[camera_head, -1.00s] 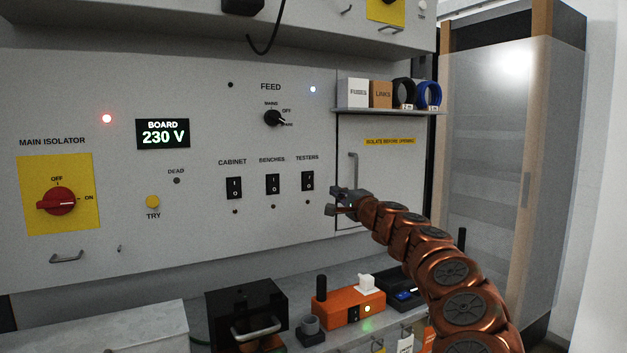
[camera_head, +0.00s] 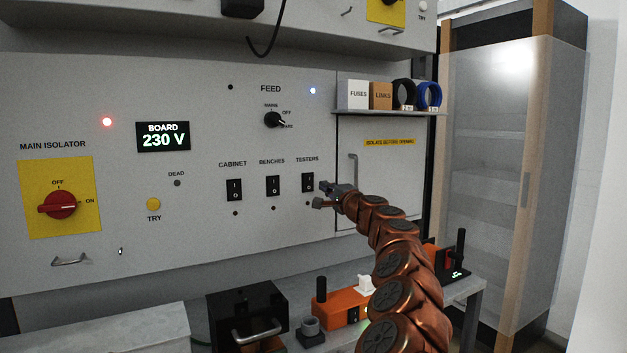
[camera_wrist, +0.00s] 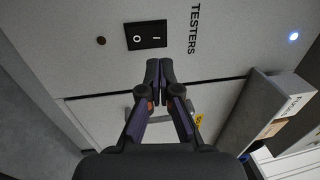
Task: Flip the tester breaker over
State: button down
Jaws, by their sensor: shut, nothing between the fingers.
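The testers breaker (camera_head: 307,182) is a black rocker switch under the TESTERS label on the grey panel. In the wrist view the testers breaker (camera_wrist: 146,35) shows O and I marks, with a small dark red lamp (camera_wrist: 101,41) beside it. My gripper (camera_head: 322,194) is just right of the breaker in the head view. In the wrist view my gripper (camera_wrist: 159,66) has its fingertips together with nothing between them, a little short of the breaker's edge in the picture. I cannot tell whether they touch the panel.
The benches breaker (camera_head: 273,185) and cabinet breaker (camera_head: 234,189) stand to the left in the same row. A shelf (camera_head: 385,111) with boxes and coils juts out at the upper right. A door handle (camera_head: 353,168) is close behind my gripper. An orange device (camera_head: 335,308) stands below.

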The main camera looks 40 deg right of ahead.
aim_at(309, 177)
jog(key=w, duration=0.1)
jog(key=w+p, duration=0.1)
jog(key=w, duration=0.2)
jog(key=shift+w+d+r+p, duration=0.2)
jog(key=shift+r+p, duration=0.15)
jog(key=shift+p, duration=0.05)
jog(key=shift+w+d+r+p, duration=0.1)
jog(key=shift+w+p, duration=0.3)
jog(key=shift+w, duration=0.35)
jog(key=shift+w+d+r+p, duration=0.1)
jog(key=shift+w+p, duration=0.25)
jog(key=shift+w, duration=0.35)
jog(key=shift+a, duration=0.1)
